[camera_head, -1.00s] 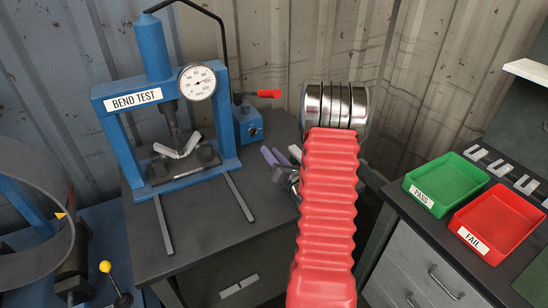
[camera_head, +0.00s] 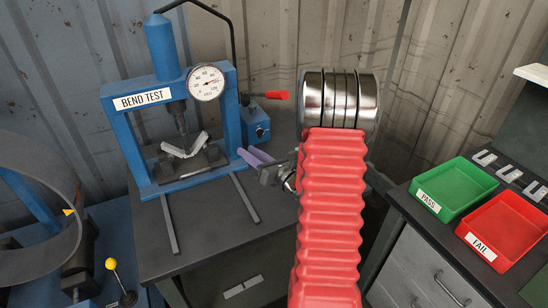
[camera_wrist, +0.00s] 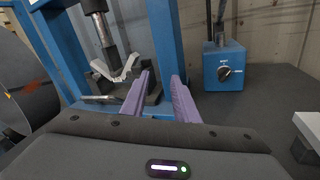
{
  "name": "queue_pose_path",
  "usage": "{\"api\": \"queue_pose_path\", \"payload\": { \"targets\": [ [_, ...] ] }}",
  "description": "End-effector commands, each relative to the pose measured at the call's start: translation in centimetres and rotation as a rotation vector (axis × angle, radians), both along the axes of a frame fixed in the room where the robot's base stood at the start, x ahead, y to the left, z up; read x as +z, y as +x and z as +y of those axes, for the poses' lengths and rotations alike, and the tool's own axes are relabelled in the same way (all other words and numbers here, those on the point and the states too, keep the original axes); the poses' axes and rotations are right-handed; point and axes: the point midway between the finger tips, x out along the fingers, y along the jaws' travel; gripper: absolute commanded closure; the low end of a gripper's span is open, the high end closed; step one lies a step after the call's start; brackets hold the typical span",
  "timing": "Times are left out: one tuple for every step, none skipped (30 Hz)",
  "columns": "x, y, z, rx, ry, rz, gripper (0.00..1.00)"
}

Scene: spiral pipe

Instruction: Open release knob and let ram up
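The blue bend-test press (camera_head: 117,125) stands on a dark bench, with its ram (camera_head: 180,117) down at a pale, V-bent strip (camera_head: 187,147). The strip (camera_wrist: 120,70) and ram (camera_wrist: 100,30) also show in the wrist view. The blue pump box (camera_head: 255,124) stands right of the press; its dark release knob (camera_wrist: 225,73) with a pale pointer is on the front face. My gripper (camera_head: 250,157) has purple fingers near the box's front. In the wrist view my gripper (camera_wrist: 162,80) shows an empty gap between its fingers, left of the knob and apart from it.
A red-gripped pump lever (camera_head: 269,95) sticks out above the box. A round gauge (camera_head: 206,83) is on the press. Two rails (camera_head: 244,198) extend along the bench front. Green (camera_head: 458,190) and red (camera_head: 505,230) trays lie at right. A yellow-topped lever (camera_head: 111,264) stands at lower left.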

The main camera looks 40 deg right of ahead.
Motion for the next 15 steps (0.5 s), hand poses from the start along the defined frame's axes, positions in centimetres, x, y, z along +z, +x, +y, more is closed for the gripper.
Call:
{"api": "queue_pose_path", "payload": {
  "targets": [
    [1.5,0.6,2.7,0.077,-0.053,0.001,0.73],
    [2.1,0.8,4.3,0.122,-0.084,0.004,0.73],
    [2.9,1.0,6.3,0.181,-0.127,0.008,0.73],
    [3.5,1.0,7.9,0.226,-0.161,0.011,0.73],
    [4.0,1.0,9.4,0.269,-0.194,0.013,0.73],
    [4.7,0.9,11.4,0.327,-0.24,0.014,0.73],
    [5.1,0.8,12.8,0.37,-0.274,0.016,0.73],
    [5.5,0.6,14.2,0.412,-0.31,0.017,0.73],
    [6.1,0.2,16.1,0.467,-0.358,0.018,0.73],
    [6.4,-0.1,17.5,0.509,-0.394,0.017,0.73],
    [6.7,-0.5,18.8,0.551,-0.431,0.016,0.73],
    [7.1,-1.0,20.5,0.605,-0.483,0.016,0.73],
    [7.4,-1.5,21.7,0.645,-0.521,0.014,0.73],
    [7.6,-2.0,22.9,0.685,-0.559,0.013,0.73],
    [7.8,-2.7,24.4,0.737,-0.612,0.01,0.73]
  ]
}}
